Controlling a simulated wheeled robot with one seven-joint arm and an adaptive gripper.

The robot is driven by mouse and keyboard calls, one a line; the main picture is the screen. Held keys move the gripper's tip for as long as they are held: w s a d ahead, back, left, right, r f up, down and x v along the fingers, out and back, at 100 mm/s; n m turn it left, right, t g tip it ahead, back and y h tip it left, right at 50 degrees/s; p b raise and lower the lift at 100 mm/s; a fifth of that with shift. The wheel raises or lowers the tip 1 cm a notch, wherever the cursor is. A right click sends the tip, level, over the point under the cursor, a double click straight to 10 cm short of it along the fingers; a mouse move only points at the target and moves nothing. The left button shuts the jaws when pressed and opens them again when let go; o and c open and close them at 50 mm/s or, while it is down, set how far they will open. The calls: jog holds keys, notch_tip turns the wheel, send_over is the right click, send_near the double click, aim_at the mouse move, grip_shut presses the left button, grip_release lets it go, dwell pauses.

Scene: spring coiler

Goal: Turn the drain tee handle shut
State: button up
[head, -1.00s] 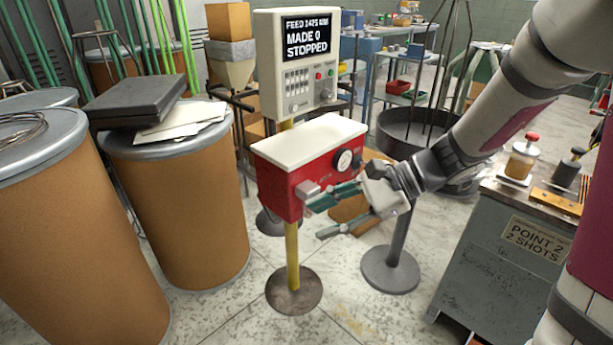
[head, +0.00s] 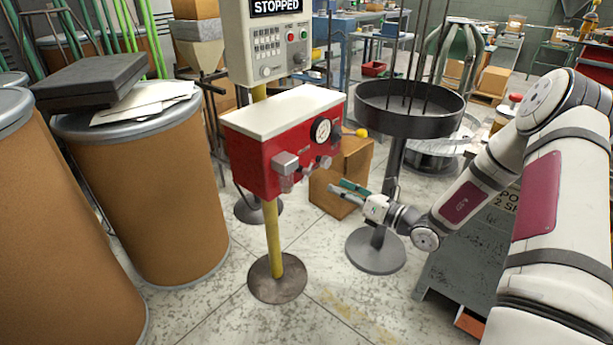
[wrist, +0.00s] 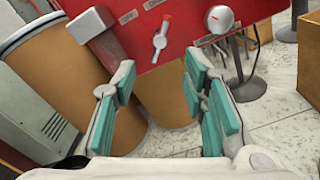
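A silver tee-shaped handle with a red mark at its upper end (wrist: 160,40) sits on the front of the red box (head: 250,160). In the wrist view it stands nearly upright, tilted slightly right; labels beside it are too small to read. It is small in the head view. My gripper (head: 352,189) is to the right of the red box, apart from it, pointing toward it. In the wrist view my gripper (wrist: 160,90) is open and empty, its teal-padded fingers wide apart below the handle.
A round knob (wrist: 221,18) is right of the handle, and a grey block (wrist: 91,22) left. The box has a gauge (head: 320,130) and a yellow-ball lever (head: 361,133). A brown carton (head: 345,180) and a round black pan (head: 410,123) stand behind.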

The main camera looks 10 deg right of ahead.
aim_at(309, 174)
jog(key=b+x, duration=0.2)
jog(key=x, duration=1)
jog(key=shift+c, duration=0.4)
